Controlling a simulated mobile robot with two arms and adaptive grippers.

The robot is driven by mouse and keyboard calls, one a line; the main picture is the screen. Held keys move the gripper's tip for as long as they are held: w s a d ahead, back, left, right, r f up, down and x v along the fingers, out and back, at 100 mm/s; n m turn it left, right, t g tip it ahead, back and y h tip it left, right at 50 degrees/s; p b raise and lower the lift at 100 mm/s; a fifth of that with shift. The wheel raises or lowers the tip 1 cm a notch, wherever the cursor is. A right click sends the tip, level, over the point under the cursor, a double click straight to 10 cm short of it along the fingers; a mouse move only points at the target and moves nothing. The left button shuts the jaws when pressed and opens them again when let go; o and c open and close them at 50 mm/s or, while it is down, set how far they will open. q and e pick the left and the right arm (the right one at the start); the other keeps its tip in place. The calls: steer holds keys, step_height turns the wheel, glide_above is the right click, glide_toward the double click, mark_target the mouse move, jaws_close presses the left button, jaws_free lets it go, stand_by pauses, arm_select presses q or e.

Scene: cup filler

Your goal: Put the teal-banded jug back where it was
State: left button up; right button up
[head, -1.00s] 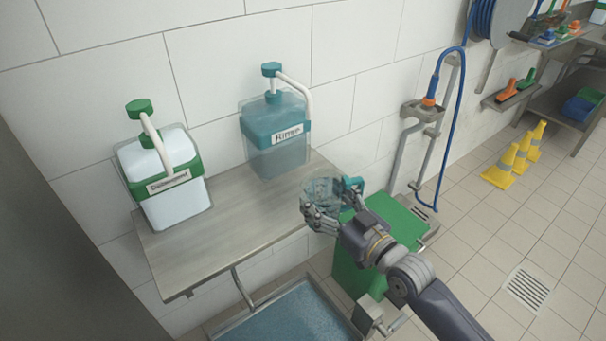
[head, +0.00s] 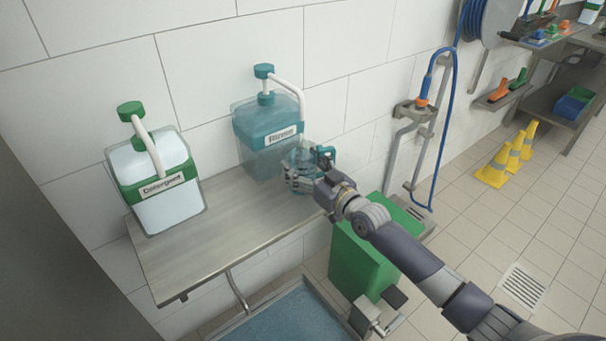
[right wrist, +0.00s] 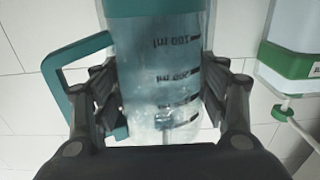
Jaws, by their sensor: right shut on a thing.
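The teal-banded jug (head: 301,157) is a clear jug with a teal band and handle. My right gripper (head: 301,181) is shut around it, at the right end of the steel shelf (head: 210,222) and just in front of the teal rinse container (head: 268,128). In the right wrist view the jug (right wrist: 165,75) stands between both fingers (right wrist: 165,100), with dark graduation marks and its teal handle at the left. I cannot tell whether its base touches the shelf. My left gripper is not in view.
A green-banded detergent container (head: 158,190) with a pump stands on the shelf's left part. A green bin (head: 362,258) is below my right arm. A basin (head: 295,318) lies under the shelf. A hose (head: 447,130) hangs on the wall. The shelf's front middle is clear.

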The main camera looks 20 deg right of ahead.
steer(key=shift+f, duration=1.35)
steer(key=shift+f, duration=0.1)
steer(key=o, duration=1.2)
steer(key=shift+c, duration=0.2)
steer(key=shift+s, duration=0.15)
steer(key=v, duration=1.2)
steer(key=shift+r, duration=0.2)
steer(key=shift+f, duration=0.1)
